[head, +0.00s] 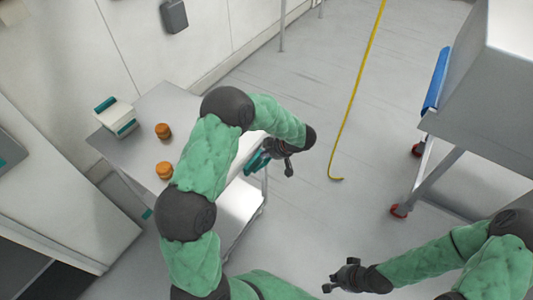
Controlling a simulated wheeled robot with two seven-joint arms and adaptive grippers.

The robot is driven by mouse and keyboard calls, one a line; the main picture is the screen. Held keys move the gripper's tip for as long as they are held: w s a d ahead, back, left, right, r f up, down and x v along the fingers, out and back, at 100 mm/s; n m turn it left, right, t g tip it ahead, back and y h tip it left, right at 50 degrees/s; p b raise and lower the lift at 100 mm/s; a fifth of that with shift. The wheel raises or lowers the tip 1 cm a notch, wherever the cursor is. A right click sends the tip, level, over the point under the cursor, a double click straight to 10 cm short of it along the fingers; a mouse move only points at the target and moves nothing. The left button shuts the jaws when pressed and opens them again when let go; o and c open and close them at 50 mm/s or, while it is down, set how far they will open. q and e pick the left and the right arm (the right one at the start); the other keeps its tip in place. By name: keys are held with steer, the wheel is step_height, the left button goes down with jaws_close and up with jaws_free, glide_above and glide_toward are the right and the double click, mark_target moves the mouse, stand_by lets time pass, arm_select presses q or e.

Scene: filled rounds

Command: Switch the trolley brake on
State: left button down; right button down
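A grey-white trolley (487,98) stands at the right, cut by the picture's edge. It has a blue bar (436,80) on its left side and red-wheeled castors (398,211) on the floor. I cannot make out a brake lever or its setting. My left gripper (278,160) is beside the right edge of a grey-topped table, close to a teal part (257,162); its fingers are too small and dark to tell their state. My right gripper (338,278) is over the floor at bottom centre, left of and apart from the trolley; its fingers look spread and empty.
The grey-topped table (165,97) with a lower shelf carries two orange jars (163,131) and a white-and-teal box (114,117). A yellow line or cord (358,90) runs along the floor. The floor between table and trolley is otherwise clear.

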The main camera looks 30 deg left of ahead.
mark_target(270, 159)
arm_select(q)
steer(key=shift+d+f+y, duration=0.15)
steer(key=shift+d+y, duration=0.15)
steer(key=shift+d, duration=0.15)
steer(key=shift+d+p, duration=0.1)
steer(key=shift+p, duration=0.2)
steer(key=shift+s+d+f+y, duration=0.1)
steer(key=shift+d+f+y, duration=0.4)
steer(key=shift+d+y, duration=0.4)
steer(key=d+f+y+b, duration=0.1)
steer(key=d+f+y, duration=0.2)
steer(key=d+f, duration=0.2)
steer(key=shift+s+d+f+t+y, duration=0.25)
steer(key=shift+d+f+t+y, duration=0.1)
steer(key=shift+f, duration=0.75)
steer(key=shift+s+f, duration=0.15)
